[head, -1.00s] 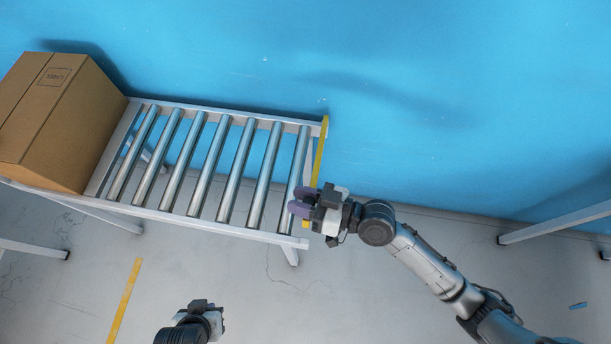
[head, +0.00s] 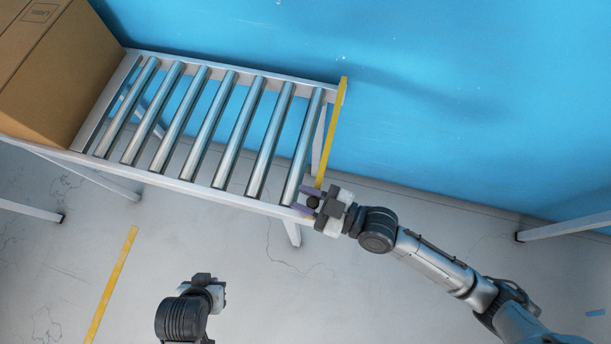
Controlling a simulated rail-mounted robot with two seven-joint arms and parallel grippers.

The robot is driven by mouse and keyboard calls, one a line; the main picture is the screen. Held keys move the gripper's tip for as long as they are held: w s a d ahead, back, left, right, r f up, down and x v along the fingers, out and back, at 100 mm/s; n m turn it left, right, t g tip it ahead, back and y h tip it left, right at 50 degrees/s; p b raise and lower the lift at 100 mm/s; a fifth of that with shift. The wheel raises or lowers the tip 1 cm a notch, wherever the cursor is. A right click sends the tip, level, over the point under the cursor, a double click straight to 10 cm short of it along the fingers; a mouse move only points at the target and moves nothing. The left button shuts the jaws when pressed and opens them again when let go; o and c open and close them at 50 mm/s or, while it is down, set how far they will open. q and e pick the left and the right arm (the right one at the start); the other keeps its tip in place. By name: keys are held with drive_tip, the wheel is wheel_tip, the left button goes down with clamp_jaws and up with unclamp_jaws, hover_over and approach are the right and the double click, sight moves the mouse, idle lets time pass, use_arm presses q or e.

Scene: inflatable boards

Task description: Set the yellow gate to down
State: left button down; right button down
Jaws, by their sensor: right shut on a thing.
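The yellow gate (head: 331,131) is a thin yellow bar across the right end of the roller conveyor (head: 218,192), running from its far corner to its near corner. My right gripper (head: 308,202) is at the near end of the gate, its purple fingers shut on the bar there. The fingers and gripper body hide part of that near end. From this high angle I cannot tell the gate's exact height against the rollers. My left gripper (head: 205,279) is low in the view, apart from the conveyor, and its fingers are too unclear to read.
A large cardboard box (head: 55,75) stands on the conveyor's left end; the rollers between it and the gate are bare. A blue wall (head: 480,100) runs behind. A yellow floor strip (head: 112,285) lies at lower left. Another metal frame (head: 565,226) stands at right.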

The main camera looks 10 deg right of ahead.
drive_tip(key=shift+d+f, duration=0.1)
drive_tip(key=shift+f, duration=0.45)
drive_tip(key=c, duration=1.2)
unclamp_jaws()
drive_tip(key=shift+o, duration=1.4)
drive_tip(key=shift+r, duration=0.1)
drive_tip(key=shift+o, duration=0.3)
drive_tip(key=shift+r, duration=0.15)
drive_tip(key=p+v, duration=0.1)
drive_tip(key=v, duration=1.2)
drive_tip(key=shift+s+d+p, duration=0.25)
drive_tip(key=shift+s+p, duration=0.05)
drive_tip(key=shift+s, duration=0.05)
